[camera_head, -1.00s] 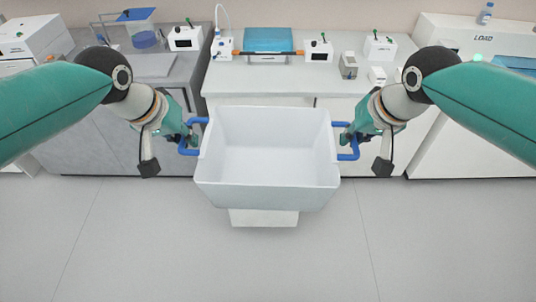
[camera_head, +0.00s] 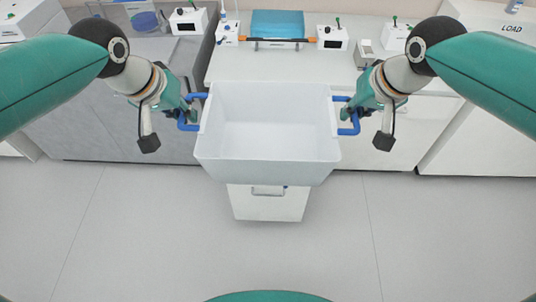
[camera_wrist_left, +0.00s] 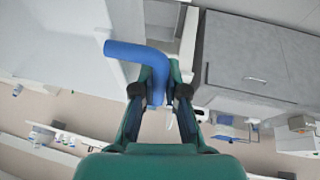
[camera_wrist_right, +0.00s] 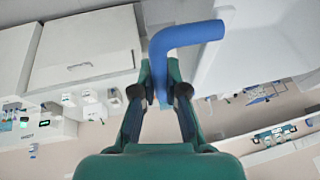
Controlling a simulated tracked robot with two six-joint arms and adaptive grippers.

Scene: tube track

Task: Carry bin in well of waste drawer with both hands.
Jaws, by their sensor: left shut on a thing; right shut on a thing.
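The white bin (camera_head: 268,170) hangs level and upright in the middle of the head view, empty, with a blue handle on each side. My left gripper (camera_head: 186,114) is shut on the left blue handle (camera_head: 181,124); the handle shows between its fingers in the left wrist view (camera_wrist_left: 140,52). My right gripper (camera_head: 348,114) is shut on the right blue handle (camera_head: 351,129), which also shows in the right wrist view (camera_wrist_right: 185,38). The waste drawer (camera_head: 268,207), a white front with a grey pull, juts out below the bin. Its well is hidden by the bin.
A white counter (camera_head: 290,75) behind the bin bears a blue-topped device (camera_head: 277,24) and several small white boxes. A grey cabinet (camera_head: 110,125) stands left and a white unit (camera_head: 480,130) right. The floor (camera_head: 150,240) in front is clear.

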